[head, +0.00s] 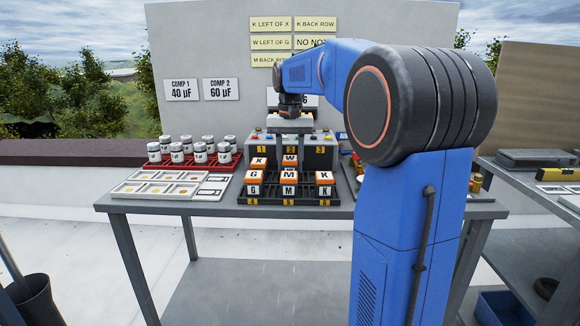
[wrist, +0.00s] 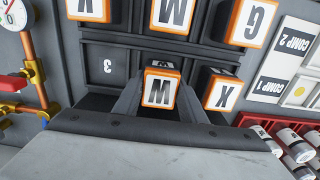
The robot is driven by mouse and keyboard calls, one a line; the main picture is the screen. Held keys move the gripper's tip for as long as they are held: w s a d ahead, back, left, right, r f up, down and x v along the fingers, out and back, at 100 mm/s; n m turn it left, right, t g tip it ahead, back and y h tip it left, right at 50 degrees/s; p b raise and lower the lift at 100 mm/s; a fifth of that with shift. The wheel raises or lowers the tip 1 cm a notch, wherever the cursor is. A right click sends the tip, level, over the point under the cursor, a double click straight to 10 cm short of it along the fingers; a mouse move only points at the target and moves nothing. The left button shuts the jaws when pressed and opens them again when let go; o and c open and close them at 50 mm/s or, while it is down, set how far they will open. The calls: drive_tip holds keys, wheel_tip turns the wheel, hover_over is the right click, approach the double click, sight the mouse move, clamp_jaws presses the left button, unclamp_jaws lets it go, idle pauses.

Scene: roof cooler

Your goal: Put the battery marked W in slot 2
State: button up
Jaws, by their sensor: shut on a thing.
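My gripper (wrist: 159,98) is shut on the battery marked W (wrist: 158,86), an orange-and-white block, with one finger on each side. The W battery also shows in the head view (head: 290,160), at slot 2, the back middle place of the black tray (head: 247,199). Its top looks slightly higher than its neighbour's; whether it rests on the slot floor I cannot tell. The X battery (wrist: 221,92) stands beside it in slot 1. Slot 3 (wrist: 107,65) is empty, its number visible.
Batteries G (head: 254,178), M (head: 289,178) and K (head: 324,178) fill the tray's front row. White jars (head: 200,152) stand in a red tray at left, behind a pale panel (head: 150,190). Signs (head: 270,43) hang on the back wall. A gauge and pipes (wrist: 32,65) show in the wrist view.

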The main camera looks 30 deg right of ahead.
sight(290, 158)
drive_tip(key=shift+f, duration=0.35)
drive_tip(key=shift+f, duration=0.1)
drive_tip(key=o, duration=1.3)
wheel_tip(290, 158, up, 12)
drive_tip(key=shift+r, duration=0.1)
